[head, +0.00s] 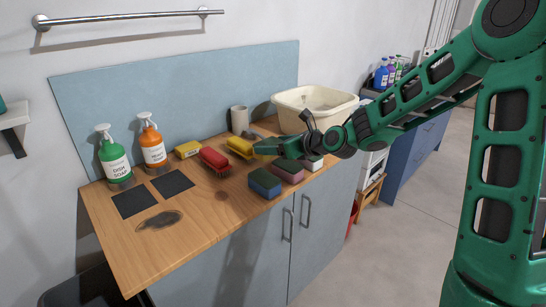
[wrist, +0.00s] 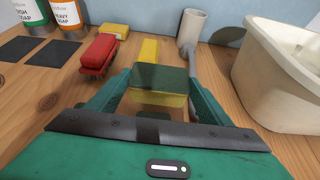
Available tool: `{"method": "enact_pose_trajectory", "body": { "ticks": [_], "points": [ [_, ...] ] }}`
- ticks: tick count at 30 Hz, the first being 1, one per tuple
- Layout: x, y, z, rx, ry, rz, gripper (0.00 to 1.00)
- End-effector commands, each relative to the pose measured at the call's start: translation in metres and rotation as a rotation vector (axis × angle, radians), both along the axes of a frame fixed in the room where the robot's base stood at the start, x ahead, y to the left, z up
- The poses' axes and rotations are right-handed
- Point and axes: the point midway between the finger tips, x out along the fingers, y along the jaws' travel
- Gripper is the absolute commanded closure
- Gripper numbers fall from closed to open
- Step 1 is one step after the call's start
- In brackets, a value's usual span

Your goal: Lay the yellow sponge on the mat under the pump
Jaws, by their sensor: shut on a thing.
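My gripper (wrist: 158,88) is shut on a yellow sponge (wrist: 158,99) with a dark green top. The sponge sits between the two fingers in the wrist view. In the head view my gripper (head: 268,147) is over the right part of the wooden counter, and I cannot make out the held sponge there. I cannot tell if it touches the counter. A green dish soap pump (head: 115,162) and an orange pump (head: 153,150) stand at the left. Two dark flat mats lie in front of them, one before the green pump (head: 135,203) and one before the orange pump (head: 172,184).
A yellow block (head: 187,149), red brush (head: 214,160) and yellow brush (head: 240,147) lie between pumps and gripper. Blue (head: 265,183), mauve (head: 289,172) and white (head: 314,163) blocks lie near the front edge. A cream basin (head: 318,108) and grey cup (head: 239,119) stand behind.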

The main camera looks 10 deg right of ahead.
Motion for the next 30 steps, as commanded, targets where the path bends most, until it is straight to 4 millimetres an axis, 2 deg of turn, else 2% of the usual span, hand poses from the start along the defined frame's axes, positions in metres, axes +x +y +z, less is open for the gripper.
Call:
{"method": "enact_pose_trajectory", "body": {
  "ticks": [10, 21, 22, 23, 30],
  "points": [
    [-0.001, 0.0, -0.037, 0.002, 0.003, 0.001, 0.47],
    [-0.001, 0.002, -0.041, 0.001, 0.001, 0.003, 0.47],
    [-0.001, 0.002, -0.041, 0.001, 0.001, 0.003, 0.22],
    [-0.001, 0.002, -0.041, 0.001, 0.001, 0.003, 0.19],
    [-0.001, 0.001, -0.04, 0.001, 0.001, 0.003, 0.19]
  ]
}}
